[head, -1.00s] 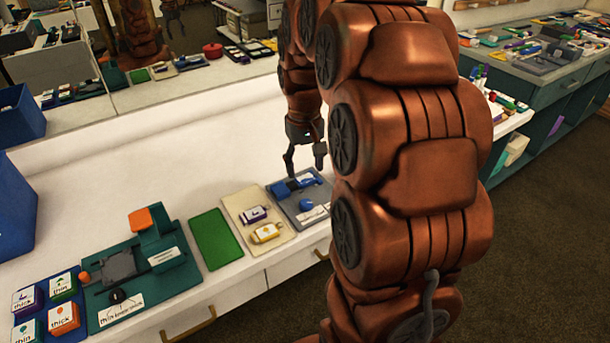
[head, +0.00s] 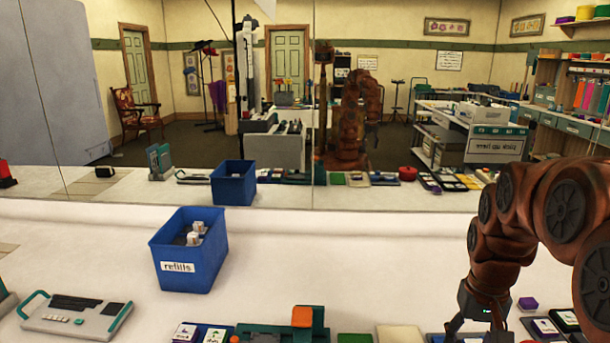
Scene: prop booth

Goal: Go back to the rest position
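My gripper (head: 476,329) hangs over the counter at the lower right, at the end of my copper-coloured arm. Its two fingers point down and stand apart, with nothing visible between them. The fingertips reach the bottom edge of the head view, so their lowest part is hard to see.
A white counter (head: 330,258) runs along a mirror (head: 215,60) reflecting the room. A blue refills bin (head: 178,267) holds white pieces. A grey device (head: 77,318) lies at left. A green-and-orange device (head: 302,317) and small boxes line the front edge. The middle counter is bare.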

